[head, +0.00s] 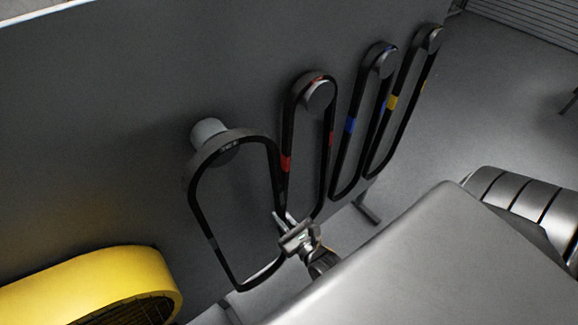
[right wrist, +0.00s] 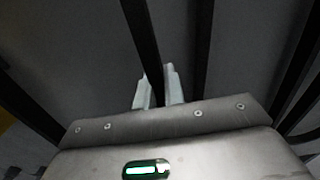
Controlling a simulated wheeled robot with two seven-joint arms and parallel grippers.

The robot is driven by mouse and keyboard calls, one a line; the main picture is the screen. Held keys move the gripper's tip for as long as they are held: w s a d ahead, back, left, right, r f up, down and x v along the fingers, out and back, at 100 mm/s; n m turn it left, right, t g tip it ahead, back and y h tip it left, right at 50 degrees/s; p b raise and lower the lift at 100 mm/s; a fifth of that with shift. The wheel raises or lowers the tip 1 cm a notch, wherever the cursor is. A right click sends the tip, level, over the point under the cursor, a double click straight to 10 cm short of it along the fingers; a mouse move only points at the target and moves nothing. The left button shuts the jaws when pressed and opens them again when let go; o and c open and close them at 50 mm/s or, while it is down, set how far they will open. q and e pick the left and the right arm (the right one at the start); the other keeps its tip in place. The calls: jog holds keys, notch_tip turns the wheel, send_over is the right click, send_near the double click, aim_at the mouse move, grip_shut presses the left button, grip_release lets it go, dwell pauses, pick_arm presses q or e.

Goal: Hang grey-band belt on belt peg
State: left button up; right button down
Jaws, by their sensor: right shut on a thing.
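The grey-band belt (head: 203,155) is a black loop with a grey mark on its left strand. Its upper end crosses the leftmost belt peg (head: 208,129), a pale grey cylinder on the dark panel. Part of the peg shows behind the belt and part inside the loop, so the belt appears to be around it; I cannot tell whether it rests on it. My right gripper (head: 286,222) is shut on the belt's right strand, low on the loop. In the right wrist view, the strand runs between the fingertips (right wrist: 158,88). My left gripper is not in view.
Belts with red (head: 286,163), blue (head: 351,125) and yellow (head: 392,102) bands hang on pegs to the right, the red one close to my right gripper. A yellow rounded guard (head: 95,275) stands at lower left. The dark panel (head: 110,130) backs the pegs.

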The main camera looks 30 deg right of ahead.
aim_at(263, 195)
jog(key=shift+w+a+f+b, duration=0.15)
jog(key=shift+w+b, duration=0.6)
jog(key=shift+w, duration=1.2)
jog(key=shift+w+a+r+b, duration=0.1)
jog(key=shift+w+b, duration=0.65)
jog(key=shift+w, duration=1.15)
jog(key=shift+s+f, duration=0.15)
jog(key=shift+f, duration=0.25)
jog(key=shift+f+b, duration=0.3)
jog(key=shift+f, duration=0.1)
jog(key=shift+w+d+r, duration=0.2)
jog(key=shift+r, duration=0.15)
jog(key=shift+s+f+p, duration=0.1)
jog(key=shift+f+p, duration=0.15)
jog(key=shift+p, duration=0.05)
